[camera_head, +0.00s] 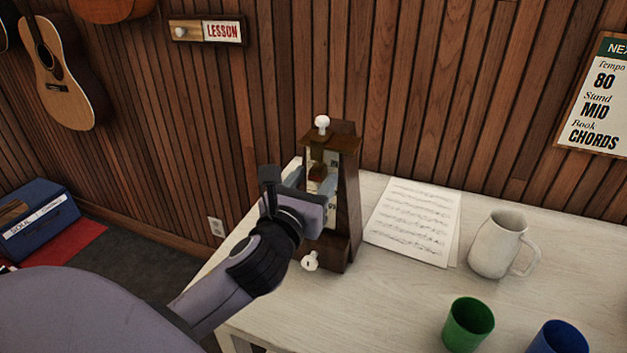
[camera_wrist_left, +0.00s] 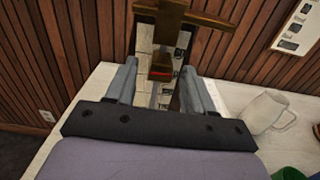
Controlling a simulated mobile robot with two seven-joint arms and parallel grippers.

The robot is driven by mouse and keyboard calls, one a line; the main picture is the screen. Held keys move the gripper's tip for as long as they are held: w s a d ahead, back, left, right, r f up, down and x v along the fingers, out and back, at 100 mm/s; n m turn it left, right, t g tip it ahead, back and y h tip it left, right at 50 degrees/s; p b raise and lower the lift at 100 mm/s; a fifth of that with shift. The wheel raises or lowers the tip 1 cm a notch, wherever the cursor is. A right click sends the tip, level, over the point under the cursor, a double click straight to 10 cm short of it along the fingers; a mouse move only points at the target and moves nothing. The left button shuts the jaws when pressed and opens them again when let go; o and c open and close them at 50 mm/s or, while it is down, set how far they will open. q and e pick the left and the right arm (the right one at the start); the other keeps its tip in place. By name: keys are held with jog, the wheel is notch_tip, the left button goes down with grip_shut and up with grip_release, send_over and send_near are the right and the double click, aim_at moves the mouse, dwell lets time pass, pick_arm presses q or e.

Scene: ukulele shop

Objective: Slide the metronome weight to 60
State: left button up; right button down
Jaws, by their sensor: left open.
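The wooden metronome (camera_head: 344,222) stands upright on the white table, with a white knob on top and another low at its front. Its pale scale shows behind the weight, but I cannot read the numbers. The dark brown weight (camera_head: 318,172) sits in the upper part; in the left wrist view the weight (camera_wrist_left: 160,72) has a red mark on its lower edge. My left gripper (camera_head: 317,186) is open in front of the metronome. In the wrist view its fingers (camera_wrist_left: 159,82) stand on either side of the weight, with visible gaps. My right gripper is out of view.
Sheet music (camera_head: 415,219) lies right of the metronome. A white mug (camera_head: 494,246), a green cup (camera_head: 468,325) and a blue cup (camera_head: 558,338) stand farther right. A wall notice (camera_head: 596,100) reads Tempo 80. Wood-panelled wall rises close behind the metronome.

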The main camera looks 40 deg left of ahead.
pick_arm(q)
jog(key=v, duration=0.6)
jog(key=shift+s+b, duration=0.35)
jog(key=shift+d, duration=0.15)
